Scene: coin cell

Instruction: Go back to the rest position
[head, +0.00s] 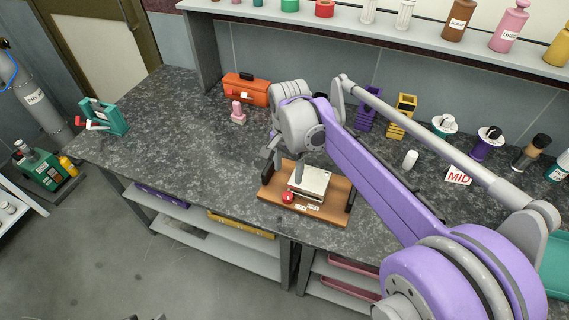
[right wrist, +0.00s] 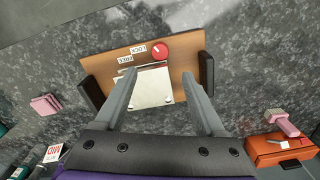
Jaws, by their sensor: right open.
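My right arm reaches in from the right of the head view, and its gripper (head: 284,168) hangs over a wooden board (head: 270,211) on the dark counter. In the right wrist view, the gripper (right wrist: 169,87) has its two fingers wide apart with nothing between them. Beneath them are a pale metal plate (right wrist: 151,88) and the wooden board (right wrist: 182,48) with dark end handles. A red round knob (right wrist: 160,52) sits on the board beside small printed labels; the knob also shows in the head view (head: 288,197). My left gripper is not in view.
An orange toolbox (head: 246,90) and a pink item (head: 238,113) stand at the back of the counter (head: 165,120). A teal holder (head: 104,116) is at the left end. A white cylinder (head: 410,159) and a MID sign (head: 457,175) stand to the right. The left counter is mostly clear.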

